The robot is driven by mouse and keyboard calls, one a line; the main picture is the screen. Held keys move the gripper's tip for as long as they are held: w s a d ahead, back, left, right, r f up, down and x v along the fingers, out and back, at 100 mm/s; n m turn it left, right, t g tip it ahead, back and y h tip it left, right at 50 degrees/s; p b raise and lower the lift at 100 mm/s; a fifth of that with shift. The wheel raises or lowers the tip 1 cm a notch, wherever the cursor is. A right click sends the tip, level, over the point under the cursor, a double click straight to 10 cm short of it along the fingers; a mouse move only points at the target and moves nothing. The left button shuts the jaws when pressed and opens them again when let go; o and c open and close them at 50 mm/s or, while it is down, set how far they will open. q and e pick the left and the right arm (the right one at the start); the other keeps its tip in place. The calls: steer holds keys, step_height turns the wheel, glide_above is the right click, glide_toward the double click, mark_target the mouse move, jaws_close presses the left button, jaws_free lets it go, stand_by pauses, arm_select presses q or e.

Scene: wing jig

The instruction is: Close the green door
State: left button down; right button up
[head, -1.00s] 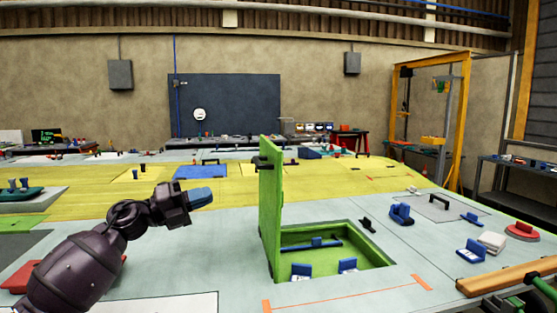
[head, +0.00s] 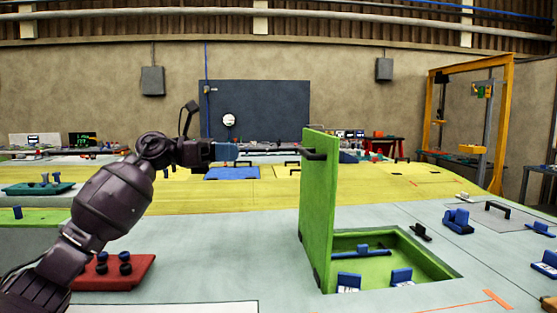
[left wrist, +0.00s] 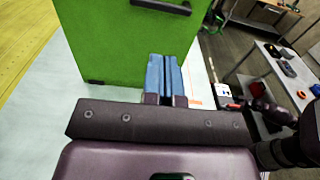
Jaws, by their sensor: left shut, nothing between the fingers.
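The green door (head: 319,205) stands upright, open, at the left edge of a green-lined recess (head: 428,262) in the pale panel. A dark handle (head: 313,154) is near its top. In the left wrist view the door (left wrist: 120,40) fills the upper middle, with its handle (left wrist: 162,6) at the top. My left gripper (head: 227,152) is shut and empty, left of the door and level with its upper part, apparently apart from it. Its blue fingers (left wrist: 166,74) point towards the door's face in the left wrist view. My right gripper is not in view.
Blue brackets (head: 401,277) and a blue bar (head: 362,251) sit in the recess. A blue clamp (head: 457,221) stands on the panel to its right. A red block with dark knobs (head: 112,270) lies at the lower left. The panel between block and door is clear.

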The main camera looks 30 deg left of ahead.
mark_target(302, 152)
arm_select(q)
steer(key=p+x, duration=0.1)
steer(key=x, duration=1.1)
steer(key=shift+d+r+p, duration=0.15)
steer(key=shift+r+p, duration=0.1)
steer(key=shift+p, duration=0.15)
steer(key=shift+x, duration=0.9)
